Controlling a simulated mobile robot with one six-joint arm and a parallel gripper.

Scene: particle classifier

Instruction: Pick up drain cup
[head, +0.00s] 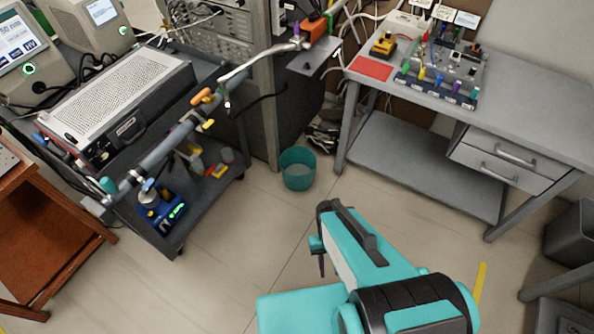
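A teal, open-topped cup (297,182), which looks like the drain cup, stands upright on the floor between the dark cart and the grey workbench. Its pale inside shows from above. My teal and black arm reaches in from the bottom of the head view. My gripper (321,262) is at the arm's far end, nearer the camera than the cup and clearly apart from it. The gripper shows only as a small teal part with a thin dark tip pointing down, partly hidden by the arm. Its fingers cannot be made out.
The cart (172,236) with instruments and a long pipe stands left of the cup. The grey workbench (420,172), with drawers and a coloured terminal board (440,75), stands right. A rack and loose cables are behind the cup. The floor in front of it is clear.

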